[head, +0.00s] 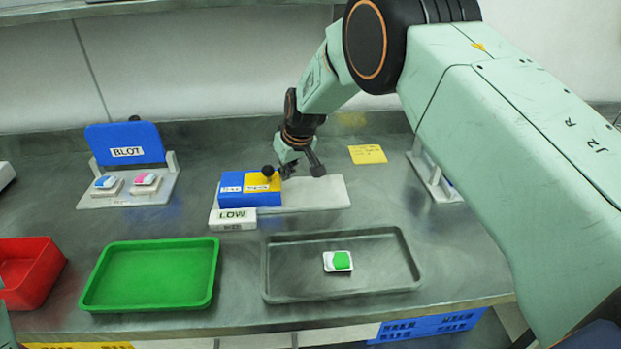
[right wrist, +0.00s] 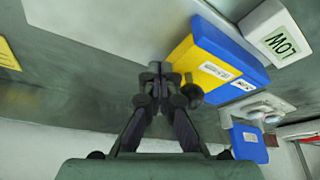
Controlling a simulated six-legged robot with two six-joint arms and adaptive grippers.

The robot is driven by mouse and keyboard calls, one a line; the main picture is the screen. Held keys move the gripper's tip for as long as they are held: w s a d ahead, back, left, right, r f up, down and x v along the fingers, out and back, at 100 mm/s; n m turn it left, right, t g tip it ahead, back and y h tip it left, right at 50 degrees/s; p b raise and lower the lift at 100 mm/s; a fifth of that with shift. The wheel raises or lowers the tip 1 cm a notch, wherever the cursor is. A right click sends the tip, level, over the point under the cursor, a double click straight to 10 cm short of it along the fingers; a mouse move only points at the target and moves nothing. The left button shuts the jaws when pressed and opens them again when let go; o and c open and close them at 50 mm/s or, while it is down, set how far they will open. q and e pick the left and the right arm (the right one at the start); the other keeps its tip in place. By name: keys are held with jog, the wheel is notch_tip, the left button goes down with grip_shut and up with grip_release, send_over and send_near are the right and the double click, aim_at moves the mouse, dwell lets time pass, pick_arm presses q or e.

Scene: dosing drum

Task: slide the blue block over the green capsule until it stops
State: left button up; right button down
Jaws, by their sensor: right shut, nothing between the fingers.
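The blue block (head: 235,199) stands at the left end of a pale base plate (head: 325,194). A labelled yellow part (head: 262,186) with a black ball knob (head: 267,171) is set into it. Both colours show in the right wrist view, the blue block (right wrist: 232,48) and the yellow part (right wrist: 190,60). A green capsule (head: 342,260) sits in a small white holder in the grey tray. My right gripper (right wrist: 160,82) is shut and empty, close beside the knob (right wrist: 192,92); contact cannot be told. My left gripper is not in view.
A white LOW label block (head: 232,220) stands before the base plate. A green tray (head: 95,292) and red bin (head: 50,262) are at the left. A BLOT stand (head: 125,143) with two small holders is behind them. A yellow note (head: 367,154) lies right of my gripper.

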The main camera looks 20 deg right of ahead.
notch_tip(320, 180, up, 8)
jog(key=p, duration=0.6)
dwell(0.5)
jog(key=shift+d, duration=0.1)
